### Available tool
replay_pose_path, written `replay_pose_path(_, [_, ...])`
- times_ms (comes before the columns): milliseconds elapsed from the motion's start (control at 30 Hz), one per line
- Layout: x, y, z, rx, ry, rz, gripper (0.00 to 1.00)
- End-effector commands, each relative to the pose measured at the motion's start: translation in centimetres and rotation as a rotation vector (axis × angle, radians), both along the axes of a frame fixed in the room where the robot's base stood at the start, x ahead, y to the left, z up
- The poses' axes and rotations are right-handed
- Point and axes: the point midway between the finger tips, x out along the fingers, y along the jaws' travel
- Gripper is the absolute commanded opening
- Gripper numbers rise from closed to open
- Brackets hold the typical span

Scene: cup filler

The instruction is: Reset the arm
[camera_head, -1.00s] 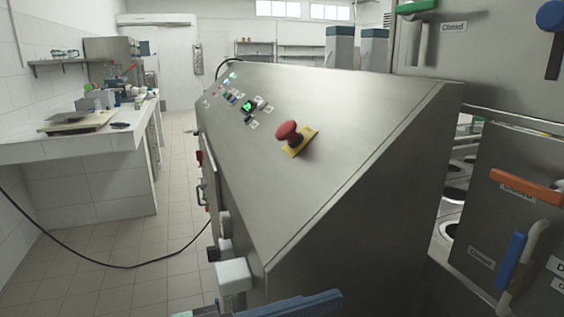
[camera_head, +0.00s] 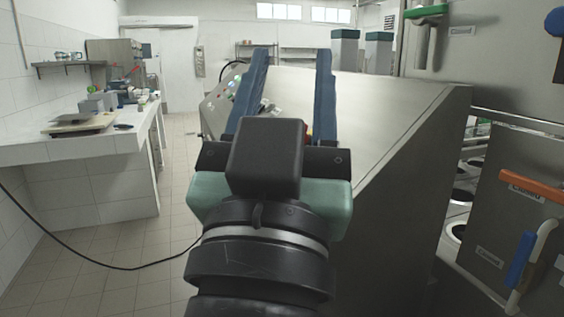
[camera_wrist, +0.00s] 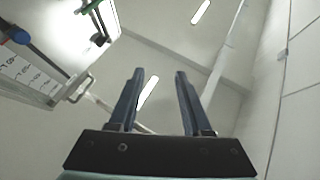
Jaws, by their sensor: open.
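My gripper (camera_head: 290,95) stands raised in the middle of the head view, in front of the machine's sloped steel panel. Its two blue fingers point up and are spread apart with nothing between them. In the wrist view the gripper (camera_wrist: 159,90) is also open and empty, facing the ceiling and its lights. The steel machine (camera_head: 400,140) is partly hidden behind my gripper and wrist. Its red emergency knob is almost wholly covered; some panel buttons (camera_head: 235,85) show left of the fingers.
A tiled counter (camera_head: 70,148) with tools stands at the left. A black cable (camera_head: 100,264) lies across the floor. Cabinet doors with an orange handle (camera_head: 530,186), a blue and white handle (camera_head: 523,262) and a green handle (camera_head: 426,12) stand close at the right.

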Motion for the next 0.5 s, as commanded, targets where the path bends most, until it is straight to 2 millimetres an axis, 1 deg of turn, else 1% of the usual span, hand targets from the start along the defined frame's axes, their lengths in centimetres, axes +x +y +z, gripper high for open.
replay_pose_path(33, [-1.5, 0.0, 1.6, -0.012, -0.075, 0.036, 0.49])
replay_pose_path(133, [-4.9, 0.3, 4.5, -0.033, -0.223, 0.115, 0.49])
replay_pose_path(167, [-4.7, 0.4, 6.3, -0.034, -0.217, 0.118, 0.49])
replay_pose_path(200, [-4.5, 0.5, 7.6, -0.033, -0.210, 0.116, 0.49])
replay_pose_path(367, [-4.4, 0.6, 11.9, -0.032, -0.206, 0.117, 0.49])
replay_pose_path(500, [-4.4, 0.6, 16.2, -0.031, -0.204, 0.118, 0.49])
